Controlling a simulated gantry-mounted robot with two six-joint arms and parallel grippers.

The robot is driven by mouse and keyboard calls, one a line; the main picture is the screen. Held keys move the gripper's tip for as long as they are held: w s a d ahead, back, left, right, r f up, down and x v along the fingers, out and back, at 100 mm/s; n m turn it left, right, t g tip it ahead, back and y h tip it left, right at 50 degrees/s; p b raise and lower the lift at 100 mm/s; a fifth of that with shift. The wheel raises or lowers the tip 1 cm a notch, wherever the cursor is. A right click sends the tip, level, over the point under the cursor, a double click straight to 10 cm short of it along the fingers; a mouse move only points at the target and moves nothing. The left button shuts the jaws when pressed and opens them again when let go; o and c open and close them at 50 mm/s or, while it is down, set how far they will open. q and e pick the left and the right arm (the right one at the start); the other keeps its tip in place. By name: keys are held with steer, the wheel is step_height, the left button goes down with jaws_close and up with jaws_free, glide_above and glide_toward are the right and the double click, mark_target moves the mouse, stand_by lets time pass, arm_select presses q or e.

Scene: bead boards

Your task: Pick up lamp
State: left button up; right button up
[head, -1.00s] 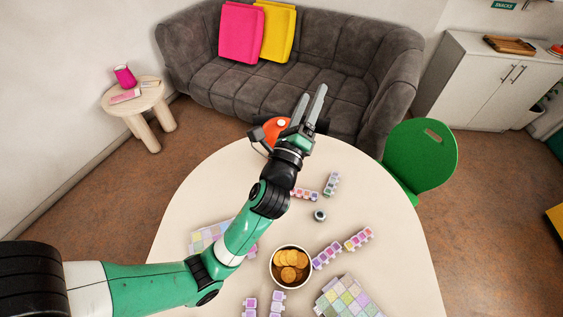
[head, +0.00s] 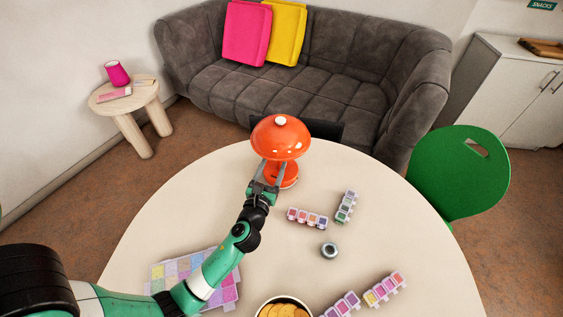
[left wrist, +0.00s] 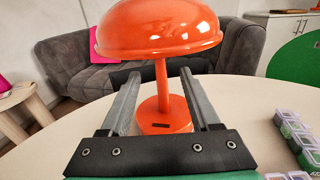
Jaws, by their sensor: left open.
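The orange lamp (head: 280,138) stands upright at the far edge of the round table, with a domed shade, a thin stem and a round base. My left gripper (head: 270,171) is at the lamp, below the shade. In the left wrist view the lamp's stem (left wrist: 162,85) is between the two open fingers (left wrist: 160,95), with a gap on each side. The shade is above the fingers and the base is beyond them on the table. My right gripper is not in view.
The cream table (head: 240,290) holds bead boxes (head: 307,218), a small grey round item (head: 329,250), a bead board (head: 205,275) and a bowl of biscuits (head: 284,308). A green chair (head: 460,175) stands at the right. A grey sofa (head: 330,90) is behind.

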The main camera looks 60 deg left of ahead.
arm_select(q)
steer(key=b+x, duration=0.2)
steer(key=x, duration=0.7)
steer(key=shift+b, duration=0.35)
steer(key=shift+c, duration=0.7)
jaws_close()
steer(key=shift+r, duration=0.1)
